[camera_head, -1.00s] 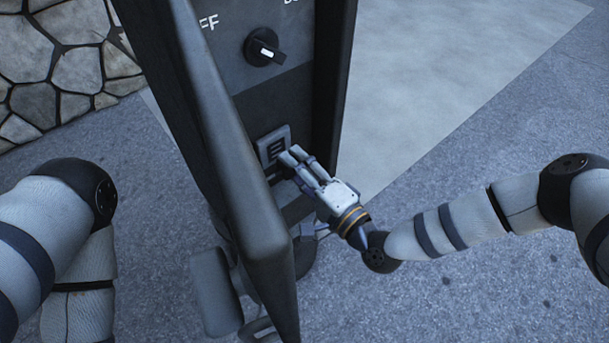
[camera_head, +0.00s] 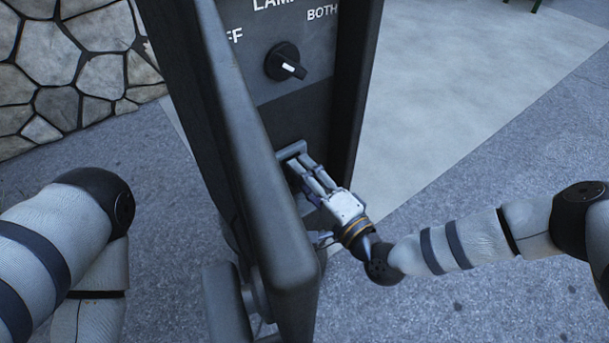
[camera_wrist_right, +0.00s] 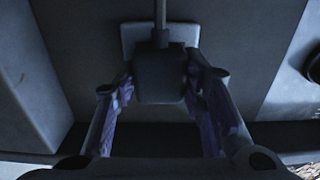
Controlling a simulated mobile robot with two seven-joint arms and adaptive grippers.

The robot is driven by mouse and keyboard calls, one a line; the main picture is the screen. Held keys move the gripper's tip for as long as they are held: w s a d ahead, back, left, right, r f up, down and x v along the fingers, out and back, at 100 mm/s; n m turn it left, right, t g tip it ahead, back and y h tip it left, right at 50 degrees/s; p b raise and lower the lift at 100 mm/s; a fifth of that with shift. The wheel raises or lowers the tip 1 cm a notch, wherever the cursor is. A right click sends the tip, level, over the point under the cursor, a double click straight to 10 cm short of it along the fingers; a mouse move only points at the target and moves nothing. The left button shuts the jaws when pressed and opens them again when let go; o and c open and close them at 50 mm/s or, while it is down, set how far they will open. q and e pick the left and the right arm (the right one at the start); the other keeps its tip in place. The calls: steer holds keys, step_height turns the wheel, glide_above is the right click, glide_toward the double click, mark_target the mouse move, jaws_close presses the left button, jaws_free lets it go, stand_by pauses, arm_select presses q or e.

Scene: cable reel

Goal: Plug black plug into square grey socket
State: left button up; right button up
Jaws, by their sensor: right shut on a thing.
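The grey square socket (camera_head: 291,149) is on the dark panel of the upright cabinet, below the knob. Only its upper edge shows in the head view, since my right gripper (camera_head: 305,175) is in front of it. In the right wrist view the black plug (camera_wrist_right: 160,78) is between the two fingers of my right gripper (camera_wrist_right: 160,92), which is shut on it. The plug's cable (camera_wrist_right: 160,20) runs upward in that picture. The pale plate of the socket (camera_wrist_right: 186,32) is right behind the plug. I cannot tell whether the plug's prongs are in the socket. My left gripper is out of view.
A black knob (camera_head: 285,62) sits above the socket. The cabinet's thick dark edge (camera_head: 265,210) stands left of my right gripper, and another dark side wall (camera_head: 358,90) stands to the right. Open paving lies further right, and a stone wall (camera_head: 75,60) is at the left.

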steer(key=shift+b, duration=0.4)
stand_by(1.2)
steer(key=shift+w+a+b, duration=0.3)
steer(key=shift+w, duration=0.1)
stand_by(0.4)
steer(key=o, duration=1.1)
steer(key=shift+o, duration=0.2)
steer(key=v, duration=1.2)
